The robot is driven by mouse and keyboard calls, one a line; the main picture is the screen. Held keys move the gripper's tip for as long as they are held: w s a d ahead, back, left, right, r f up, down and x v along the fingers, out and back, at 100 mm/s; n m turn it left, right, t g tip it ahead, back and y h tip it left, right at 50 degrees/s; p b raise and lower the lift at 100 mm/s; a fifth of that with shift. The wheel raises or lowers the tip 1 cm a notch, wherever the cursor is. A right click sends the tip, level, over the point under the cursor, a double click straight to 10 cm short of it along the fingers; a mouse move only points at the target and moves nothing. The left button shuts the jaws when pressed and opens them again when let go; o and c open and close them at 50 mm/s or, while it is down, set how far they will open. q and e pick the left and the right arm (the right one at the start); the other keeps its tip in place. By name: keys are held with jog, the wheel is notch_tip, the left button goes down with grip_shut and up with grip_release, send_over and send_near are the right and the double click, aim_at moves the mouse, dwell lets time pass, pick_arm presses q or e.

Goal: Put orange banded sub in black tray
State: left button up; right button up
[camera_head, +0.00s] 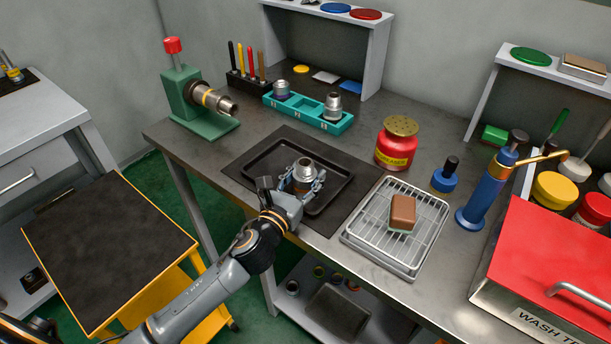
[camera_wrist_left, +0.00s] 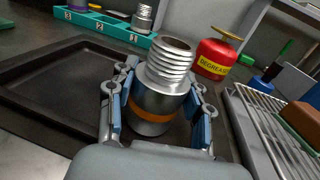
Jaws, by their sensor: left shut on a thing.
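The orange banded sub (camera_wrist_left: 156,97) is a steel cylinder with a threaded top and an orange band near its lower end. It stands upright between the fingers of my left gripper (camera_head: 301,183), which is shut on it. The sub also shows in the head view (camera_head: 304,169), over the right part of the black tray (camera_head: 257,188). The tray also shows at the left of the left wrist view (camera_wrist_left: 50,72). The sub's lower end is partly hidden, so I cannot tell whether it touches the tray floor. My right gripper is not in view.
A wire rack (camera_head: 376,236) with a brown sponge block (camera_head: 402,213) stands right of the tray. A red degreaser can (camera_head: 397,145) and a teal numbered holder (camera_head: 308,112) stand behind. A green vise (camera_head: 187,95) holds another orange banded piece (camera_head: 207,97) at the back left.

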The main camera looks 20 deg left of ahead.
pick_arm(q)
jog(key=shift+f, duration=0.15)
jog(key=o, duration=1.4)
jog(key=shift+r, duration=0.3)
jog(key=s, duration=0.3)
jog(key=s+a+b, duration=0.1)
jog(key=s, duration=0.6)
jog(key=shift+s+a+f, duration=0.2)
jog(key=shift+s+a, duration=0.1)
jog(key=shift+a, duration=0.05)
jog(key=shift+s+a+r, duration=0.1)
jog(key=shift+s+r, duration=0.05)
jog(key=shift+s, duration=0.5)
